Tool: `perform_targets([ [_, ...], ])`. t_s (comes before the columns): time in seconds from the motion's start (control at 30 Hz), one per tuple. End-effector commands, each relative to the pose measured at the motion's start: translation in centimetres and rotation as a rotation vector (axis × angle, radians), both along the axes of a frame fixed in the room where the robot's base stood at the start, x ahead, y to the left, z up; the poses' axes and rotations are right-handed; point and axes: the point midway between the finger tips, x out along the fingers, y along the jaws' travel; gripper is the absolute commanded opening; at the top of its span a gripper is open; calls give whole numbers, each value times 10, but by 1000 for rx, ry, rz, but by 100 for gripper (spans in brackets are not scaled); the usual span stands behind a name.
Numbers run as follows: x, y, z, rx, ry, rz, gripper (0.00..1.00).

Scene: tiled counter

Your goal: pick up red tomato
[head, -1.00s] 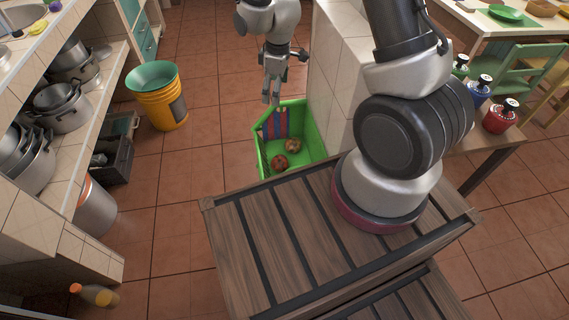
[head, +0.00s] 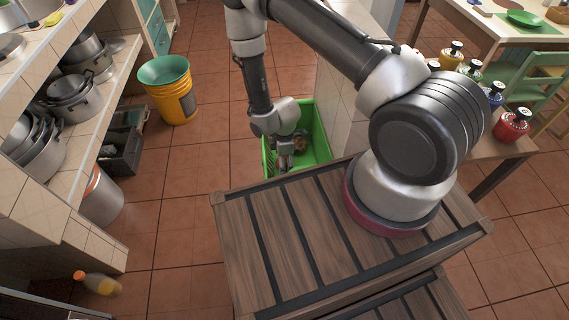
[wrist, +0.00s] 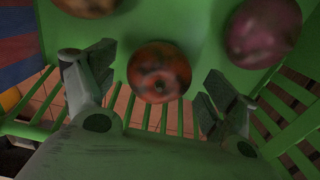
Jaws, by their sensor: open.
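The red tomato (wrist: 160,72) lies in the green crate (head: 318,128) on the floor. In the wrist view it sits between the two fingers of my gripper (wrist: 156,75), near their tips, with a gap on each side. My gripper (head: 285,162) is open and points down into the crate in the head view. There the arm and gripper hide the tomato.
A purple-red round item (wrist: 262,30) lies to the right of the tomato, and an orange-brown one (wrist: 88,5) to the upper left. The slatted crate wall (wrist: 165,118) is close to the fingers. A yellow bucket (head: 172,100) stands left of the crate.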

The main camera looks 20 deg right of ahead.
Motion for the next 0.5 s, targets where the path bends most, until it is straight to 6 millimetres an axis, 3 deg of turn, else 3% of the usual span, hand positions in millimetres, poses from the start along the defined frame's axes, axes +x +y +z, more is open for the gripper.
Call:
perform_targets([
  [0.1,0,0,-12,0,0,-2,86],
  [0.37,1,0,-13,0,-1,-2,84],
  [0.5,1,0,-13,0,-1,-2,58],
])
